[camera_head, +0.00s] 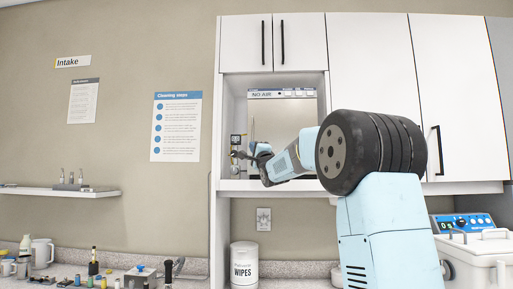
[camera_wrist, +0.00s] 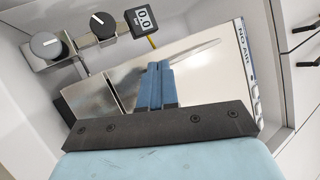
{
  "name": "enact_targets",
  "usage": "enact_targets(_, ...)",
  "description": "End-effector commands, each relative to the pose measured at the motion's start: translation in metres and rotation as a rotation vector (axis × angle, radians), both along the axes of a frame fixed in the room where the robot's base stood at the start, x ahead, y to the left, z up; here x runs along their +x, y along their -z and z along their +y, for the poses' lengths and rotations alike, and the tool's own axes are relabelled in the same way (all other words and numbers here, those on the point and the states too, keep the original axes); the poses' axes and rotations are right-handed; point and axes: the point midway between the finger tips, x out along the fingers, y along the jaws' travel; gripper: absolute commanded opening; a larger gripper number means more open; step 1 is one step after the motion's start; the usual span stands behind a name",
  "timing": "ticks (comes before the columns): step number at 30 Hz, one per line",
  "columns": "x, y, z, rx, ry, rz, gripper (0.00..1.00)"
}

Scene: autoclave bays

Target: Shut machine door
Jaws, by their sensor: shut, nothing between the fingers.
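The machine (camera_head: 283,121) is a silver box marked "NO AIR" in the white cabinet alcove. Its shiny front and the label strip (camera_wrist: 246,57) show in the wrist view. A bright metal panel (camera_wrist: 92,92) stands at the left of that front; I cannot tell whether the door is fully shut. My gripper (camera_head: 241,155) is at the machine's lower left in the head view. In the wrist view its blue fingers (camera_wrist: 159,68) are together and empty, in front of the metal. Contact cannot be told. My gripper's body hides the machine's lower part.
Two knobs (camera_wrist: 75,36) and a small display reading 0.0 (camera_wrist: 143,20) sit left of the machine. Below are a wipes tub (camera_head: 244,264) and, at right, a white unit with a blue panel (camera_head: 462,222).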

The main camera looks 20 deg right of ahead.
Motion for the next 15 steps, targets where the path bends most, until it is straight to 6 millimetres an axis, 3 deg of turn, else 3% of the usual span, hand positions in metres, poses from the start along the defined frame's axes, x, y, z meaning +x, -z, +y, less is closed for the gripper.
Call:
enact_targets(8,-0.011,0.009,0.005,0.000,-0.002,0.000,0.00)
enact_targets(15,-0.043,0.031,0.010,-0.001,-0.002,0.001,0.00)
